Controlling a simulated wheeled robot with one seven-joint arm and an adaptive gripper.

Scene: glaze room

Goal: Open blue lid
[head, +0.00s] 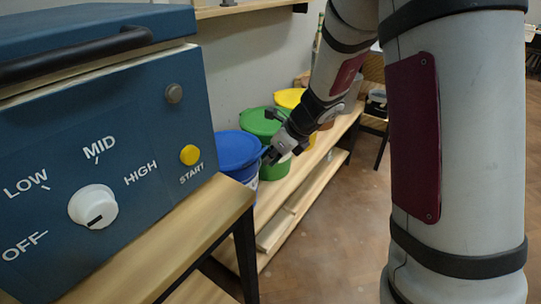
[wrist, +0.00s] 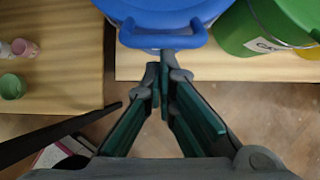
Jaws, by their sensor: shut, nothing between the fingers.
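The blue lid (head: 236,149) sits on a blue bucket (head: 250,180) on a low wooden shelf, left of a green bucket. In the wrist view the blue lid (wrist: 170,12) is at the top, with its blue loop handle (wrist: 163,38) sticking out toward my gripper. My gripper (wrist: 160,72) is shut and empty, with its fingertips just short of the handle in the picture; I cannot tell whether they touch it. In the head view my gripper (head: 272,156) is at the right side of the blue lid. The lid looks level and closed on the bucket.
A green bucket (head: 272,168) and a yellow-lidded bucket (head: 290,97) stand farther along the shelf (head: 290,195). A blue kiln-like box (head: 130,140) with a dial is on a wooden table at left. Small cups (wrist: 12,86) stand on the table in the wrist view. Open floor lies at right.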

